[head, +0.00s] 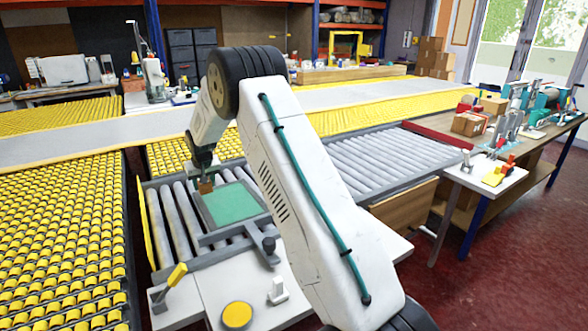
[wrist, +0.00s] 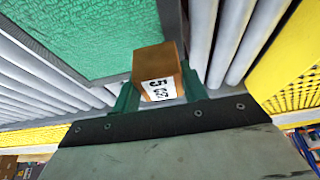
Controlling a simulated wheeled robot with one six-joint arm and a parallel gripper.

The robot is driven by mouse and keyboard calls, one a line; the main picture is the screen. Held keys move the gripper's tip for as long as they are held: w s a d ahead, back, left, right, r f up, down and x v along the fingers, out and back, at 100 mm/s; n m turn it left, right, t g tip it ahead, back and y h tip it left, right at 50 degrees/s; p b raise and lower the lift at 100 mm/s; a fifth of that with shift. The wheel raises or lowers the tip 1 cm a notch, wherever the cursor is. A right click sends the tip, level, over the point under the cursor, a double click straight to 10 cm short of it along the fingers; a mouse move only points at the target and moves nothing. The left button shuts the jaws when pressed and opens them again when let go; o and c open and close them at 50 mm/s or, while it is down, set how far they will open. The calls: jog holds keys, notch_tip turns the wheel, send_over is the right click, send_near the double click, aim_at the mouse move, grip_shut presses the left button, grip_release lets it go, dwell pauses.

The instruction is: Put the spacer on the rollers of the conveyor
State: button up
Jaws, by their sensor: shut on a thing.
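The spacer is probably the small brown block with a white number label (wrist: 157,72), held between the two green fingers of my gripper (wrist: 158,92) in the wrist view. In the head view it shows as a small brown piece (head: 205,187) under my gripper (head: 205,178), at the back left edge of a grey-framed green tray. The conveyor's grey rollers (head: 163,222) lie left of the tray, and more rollers run on to the right behind my arm. I cannot tell whether the block touches anything below it.
The green tray (head: 232,204) covers part of the rollers. A yellow-handled lever (head: 172,280), a dark knob (head: 268,245) and a yellow disc (head: 237,315) are at the front. A yellow rail (head: 148,228) borders the left side. Rollers at the right (head: 375,163) are bare.

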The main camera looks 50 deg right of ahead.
jog(key=w+d, duration=0.3)
jog(key=w+d+f, duration=0.1)
jog(key=w+d, duration=0.7)
jog(key=shift+w+f, duration=0.25)
jog(key=shift+f, duration=1.7)
jog(key=shift+f, duration=0.1)
jog(key=o, duration=1.1)
jog(key=shift+c, duration=0.2)
